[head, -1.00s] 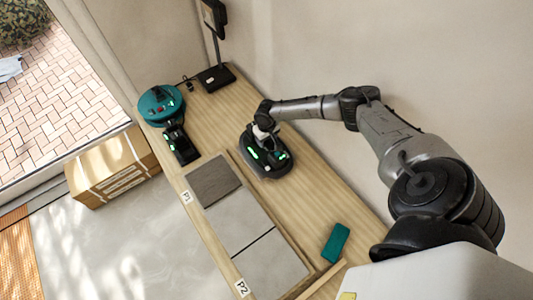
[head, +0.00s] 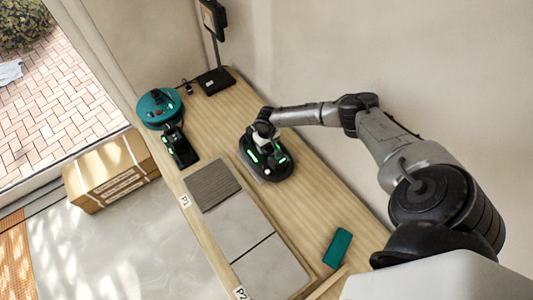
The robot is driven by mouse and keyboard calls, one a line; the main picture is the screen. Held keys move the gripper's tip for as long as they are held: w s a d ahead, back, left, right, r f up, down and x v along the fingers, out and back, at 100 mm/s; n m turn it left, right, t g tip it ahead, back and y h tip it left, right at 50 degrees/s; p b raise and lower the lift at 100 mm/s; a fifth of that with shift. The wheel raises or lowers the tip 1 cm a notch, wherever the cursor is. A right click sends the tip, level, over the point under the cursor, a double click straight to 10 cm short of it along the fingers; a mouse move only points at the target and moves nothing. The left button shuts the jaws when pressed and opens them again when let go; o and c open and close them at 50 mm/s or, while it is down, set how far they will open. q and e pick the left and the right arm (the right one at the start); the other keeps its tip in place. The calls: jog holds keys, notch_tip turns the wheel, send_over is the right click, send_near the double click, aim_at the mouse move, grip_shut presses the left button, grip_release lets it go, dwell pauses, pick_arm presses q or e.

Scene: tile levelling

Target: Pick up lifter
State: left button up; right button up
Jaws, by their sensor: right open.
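A dark, oval-based device with bright green strips (head: 268,166), which looks like the lifter, stands on the wooden bench (head: 225,115) near its middle. My right gripper (head: 264,134) is at its upper end, directly over it. The jaws are open; they are small here, and I cannot tell whether they touch the device or surround a handle. The gripper hides part of the device's top. My left gripper is not in view.
A round teal device (head: 158,107) and a black unit with green lights (head: 180,148) are at the bench's left edge. A screen stand (head: 215,80) is at the back. Grey tiles (head: 238,220) lie in front, with a teal block (head: 337,248) to the right.

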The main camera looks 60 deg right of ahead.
jog(key=shift+f, duration=0.1)
jog(key=shift+c, duration=0.4)
jog(key=c, duration=0.9)
jog(key=shift+w, duration=0.1)
grip_shut()
jog(key=shift+r, duration=0.2)
jog(key=shift+r, duration=0.1)
